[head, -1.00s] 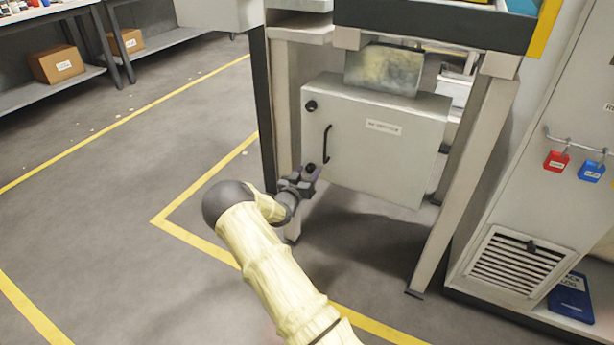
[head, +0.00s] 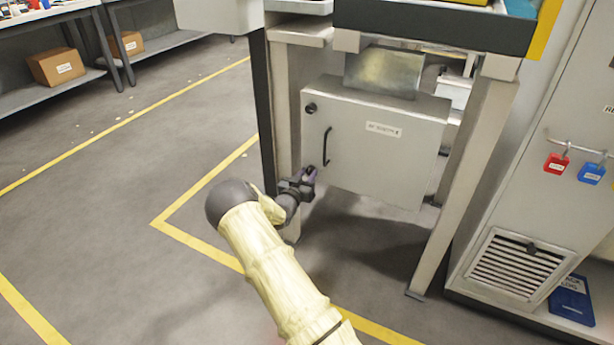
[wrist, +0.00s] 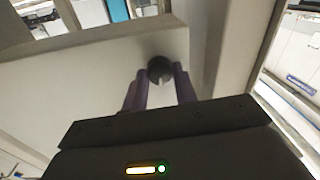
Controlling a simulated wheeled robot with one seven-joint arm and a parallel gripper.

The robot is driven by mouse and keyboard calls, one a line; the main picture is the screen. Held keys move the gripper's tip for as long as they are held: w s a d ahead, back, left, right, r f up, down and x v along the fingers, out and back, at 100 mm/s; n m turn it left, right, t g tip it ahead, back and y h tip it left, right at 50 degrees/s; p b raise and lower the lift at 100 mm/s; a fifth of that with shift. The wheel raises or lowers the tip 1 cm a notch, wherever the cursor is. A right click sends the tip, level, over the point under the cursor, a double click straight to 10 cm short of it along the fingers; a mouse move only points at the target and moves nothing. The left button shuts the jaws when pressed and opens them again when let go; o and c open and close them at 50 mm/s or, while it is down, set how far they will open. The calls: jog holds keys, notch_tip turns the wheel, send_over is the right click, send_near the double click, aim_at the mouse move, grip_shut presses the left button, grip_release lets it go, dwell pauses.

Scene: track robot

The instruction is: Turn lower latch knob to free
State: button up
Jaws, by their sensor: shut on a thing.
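The lower latch knob (wrist: 160,69) is a round, dark knob with a pale mark, near the corner of the grey cabinet door (wrist: 75,85) in the wrist view. My gripper (wrist: 162,84) has its two purple fingers on either side of the knob, shut on it. In the head view my gripper (head: 309,176) is at the lower left of the cabinet door (head: 375,155) and mostly hides the lower knob. The upper latch knob (head: 311,108) is black and sits near the door's top left corner. A black handle (head: 327,146) stands between the knobs. The door looks closed.
Table legs (head: 468,180) stand at both sides of the cabinet. Open floor with yellow lines (head: 200,245) lies to the left.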

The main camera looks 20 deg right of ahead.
jog(key=m, duration=0.4)
jog(key=shift+b, duration=0.3)
jog(key=m+b, duration=0.1)
jog(key=m, duration=0.3)
jog(key=shift+f+m, duration=0.1)
jog(key=shift+m, duration=0.2)
jog(key=m+b, duration=0.1)
jog(key=m, duration=0.3)
jog(key=shift+m+h+b, duration=0.35)
jog(key=shift+m+h, duration=0.05)
jog(key=shift+m+b, duration=0.7)
jog(key=shift+m, duration=1.2)
jog(key=o, duration=1)
jog(key=shift+a, duration=0.15)
